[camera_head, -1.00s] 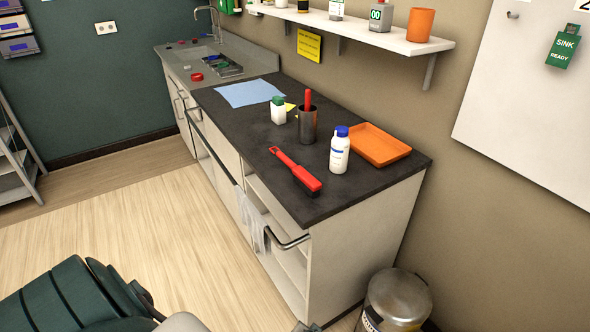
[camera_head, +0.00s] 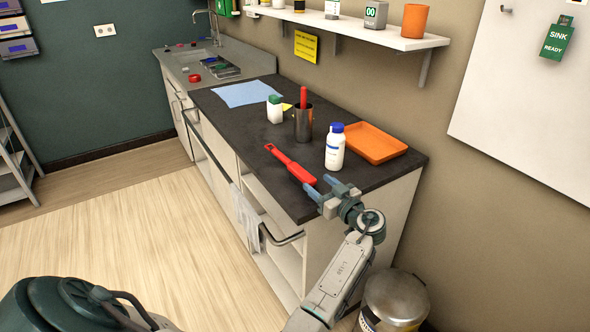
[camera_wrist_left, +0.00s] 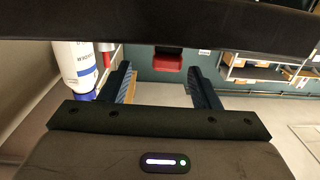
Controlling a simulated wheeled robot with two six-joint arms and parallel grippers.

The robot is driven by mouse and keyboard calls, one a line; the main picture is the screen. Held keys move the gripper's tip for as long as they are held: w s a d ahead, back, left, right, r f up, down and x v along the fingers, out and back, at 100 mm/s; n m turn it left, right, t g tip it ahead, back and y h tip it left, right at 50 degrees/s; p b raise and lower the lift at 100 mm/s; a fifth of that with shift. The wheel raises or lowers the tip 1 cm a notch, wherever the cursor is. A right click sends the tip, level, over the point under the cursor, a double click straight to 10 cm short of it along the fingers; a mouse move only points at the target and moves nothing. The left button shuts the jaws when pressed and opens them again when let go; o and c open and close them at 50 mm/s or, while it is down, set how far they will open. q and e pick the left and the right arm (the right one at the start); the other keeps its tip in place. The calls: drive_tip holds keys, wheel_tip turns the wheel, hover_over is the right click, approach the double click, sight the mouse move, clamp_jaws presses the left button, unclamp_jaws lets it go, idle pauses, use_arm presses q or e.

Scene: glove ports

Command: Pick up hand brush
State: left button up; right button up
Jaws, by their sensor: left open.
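The red hand brush (camera_head: 290,162) lies on the dark worktop near its front edge, its handle pointing to the back left. Its head end is close behind my left gripper (camera_head: 321,187) and partly hidden by it. My left gripper is open and empty at the front edge of the worktop. In the left wrist view, which looks upside down, a red part of the brush (camera_wrist_left: 168,63) shows between the two open fingers (camera_wrist_left: 160,85), beyond the tips. I cannot tell whether anything touches. My right gripper is not in view.
A white bottle with a blue cap (camera_head: 335,150) stands close behind the gripper. An orange tray (camera_head: 372,143), a metal cup (camera_head: 303,125) and a small white bottle (camera_head: 274,110) stand farther back. A rail (camera_head: 284,240) with a cloth runs along the cabinet front.

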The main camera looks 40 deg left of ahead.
sight(306, 174)
use_arm(q)
drive_tip(key=shift+w+a+r+p, duration=0.1)
drive_tip(key=shift+a+p, duration=0.15)
drive_tip(key=shift+a, duration=0.2)
drive_tip(key=shift+w+a+r+p, duration=0.1)
drive_tip(key=shift+a+p, duration=0.15)
drive_tip(key=shift+a, duration=0.15)
drive_tip(key=a, duration=0.1)
drive_tip(key=a+p, duration=0.2)
drive_tip(key=shift+w+a+f, duration=0.3)
drive_tip(key=shift+w+f, duration=0.1)
drive_tip(key=shift+w+a+p, duration=0.1)
drive_tip(key=shift+a+p, duration=0.2)
drive_tip(key=shift+a, duration=0.05)
drive_tip(key=shift+a+f, duration=0.15)
drive_tip(key=shift+f, duration=0.05)
drive_tip(key=c, duration=1.1)
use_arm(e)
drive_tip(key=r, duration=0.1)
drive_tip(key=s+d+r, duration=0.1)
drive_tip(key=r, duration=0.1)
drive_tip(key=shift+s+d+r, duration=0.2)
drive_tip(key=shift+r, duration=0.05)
use_arm(q)
drive_tip(key=shift+w+r, duration=0.1)
drive_tip(key=shift+r, duration=0.05)
